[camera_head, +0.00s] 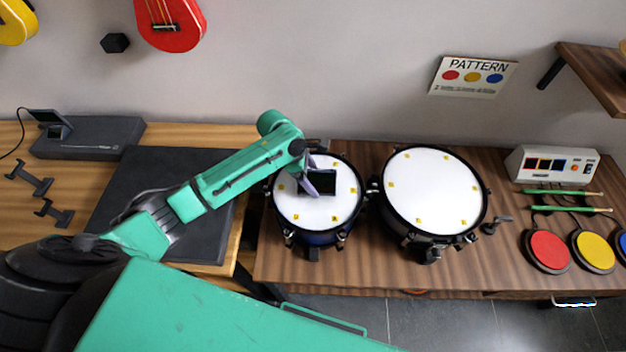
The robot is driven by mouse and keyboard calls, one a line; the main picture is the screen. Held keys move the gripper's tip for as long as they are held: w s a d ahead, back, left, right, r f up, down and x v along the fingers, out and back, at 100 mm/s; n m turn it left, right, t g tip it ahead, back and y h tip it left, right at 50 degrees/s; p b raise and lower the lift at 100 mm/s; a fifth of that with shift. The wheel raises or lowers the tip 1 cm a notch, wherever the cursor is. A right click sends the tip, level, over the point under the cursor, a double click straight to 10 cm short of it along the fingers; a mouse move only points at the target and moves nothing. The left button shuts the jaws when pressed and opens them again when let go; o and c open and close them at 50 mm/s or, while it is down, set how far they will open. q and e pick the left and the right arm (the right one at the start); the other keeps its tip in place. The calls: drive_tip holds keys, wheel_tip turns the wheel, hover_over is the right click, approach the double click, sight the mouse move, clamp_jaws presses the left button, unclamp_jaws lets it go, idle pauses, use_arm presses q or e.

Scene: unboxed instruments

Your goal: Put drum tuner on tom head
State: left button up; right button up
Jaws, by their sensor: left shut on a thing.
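Two drums with white heads and yellow marks stand on the brown table. My left gripper (311,178) is over the smaller left drum, the tom, with its white tom head (318,214). The gripper is shut on a small dark boxy device, the drum tuner (322,182). The tuner is over the upper middle of the tom head. I cannot tell whether it touches the head. My left wrist and fingers hide part of the tuner's left side and the head's upper left. My right gripper is not in view.
The larger drum (434,190) stands close on the right. Farther right are green sticks (565,209), red and yellow pads (549,251) and a white control box (553,166). A dark mat (150,180) and black brackets (54,213) lie on the left table.

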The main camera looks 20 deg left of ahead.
use_arm(q)
drive_tip(key=shift+d+f, duration=0.1)
drive_tip(key=shift+f, duration=0.75)
drive_tip(key=shift+f, duration=0.1)
drive_tip(key=o, duration=1.3)
drive_tip(key=v, duration=1.2)
drive_tip(key=shift+b, duration=0.4)
